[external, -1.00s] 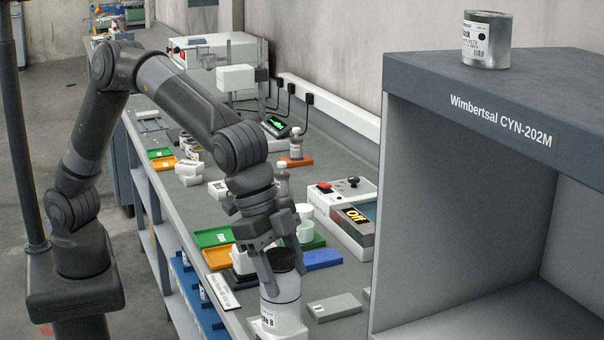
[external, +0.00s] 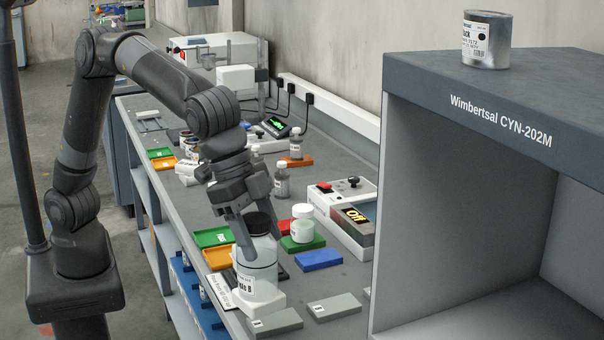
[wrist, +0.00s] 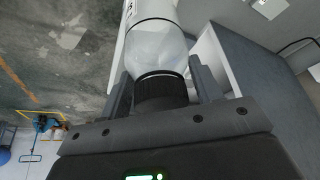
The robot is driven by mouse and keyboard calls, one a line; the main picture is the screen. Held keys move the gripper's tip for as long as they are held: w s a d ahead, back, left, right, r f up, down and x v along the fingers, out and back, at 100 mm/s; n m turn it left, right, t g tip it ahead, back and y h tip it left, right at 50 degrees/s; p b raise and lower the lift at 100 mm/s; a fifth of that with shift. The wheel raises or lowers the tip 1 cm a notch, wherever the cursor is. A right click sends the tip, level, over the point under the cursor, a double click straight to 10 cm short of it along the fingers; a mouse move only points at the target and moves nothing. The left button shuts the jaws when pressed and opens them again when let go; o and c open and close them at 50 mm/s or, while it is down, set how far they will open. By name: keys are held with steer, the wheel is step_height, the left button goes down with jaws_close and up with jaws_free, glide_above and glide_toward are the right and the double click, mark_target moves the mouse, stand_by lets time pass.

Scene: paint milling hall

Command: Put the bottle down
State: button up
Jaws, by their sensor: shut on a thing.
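The bottle (external: 258,283) is large, clear to whitish, with a black cap and a label ending in "B". It is upright near the front edge of the bench. My gripper (external: 263,246) is shut on it from above, one finger on each side of its top. In the wrist view, the black cap (wrist: 160,91) sits between the fingers and the bottle body (wrist: 156,45) extends beyond. A white block-like piece (external: 274,304) shows at the bottle's foot; whether the bottle touches it, I cannot tell.
Grey blocks (external: 335,307) lie close to the right. A blue block (external: 319,260) and a white jar (external: 302,229) on a green block stand behind. Green (external: 213,237) and orange (external: 218,258) trays lie left of the bottle. A large grey cabinet (external: 455,200) bounds the right side.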

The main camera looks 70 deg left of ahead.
steer(key=w+a+r+n+t+y, duration=0.1)
steer(key=w+a+n, duration=0.2)
steer(key=w+a, duration=0.6)
steer(key=w+a+n, duration=0.2)
steer(key=w+a, duration=0.4)
steer(key=a, duration=0.8)
steer(key=w+a+f+n+y, duration=0.1)
steer(key=a+n, duration=0.2)
steer(key=a, duration=0.9)
steer(key=w+a+n+y, duration=0.1)
steer(key=a+n+y, duration=0.15)
steer(key=a, duration=0.95)
steer(key=w+a+f, duration=0.5)
steer(key=a+f, duration=0.4)
steer(key=f, duration=0.2)
steer(key=shift+w+a+t+h, duration=0.3)
steer(key=shift+a+t+h, duration=0.05)
steer(key=shift+t+h, duration=0.1)
steer(key=shift+f+n, duration=0.1)
steer(key=shift+n, duration=0.15)
steer(key=shift+f, duration=0.15)
steer(key=o, duration=1.2)
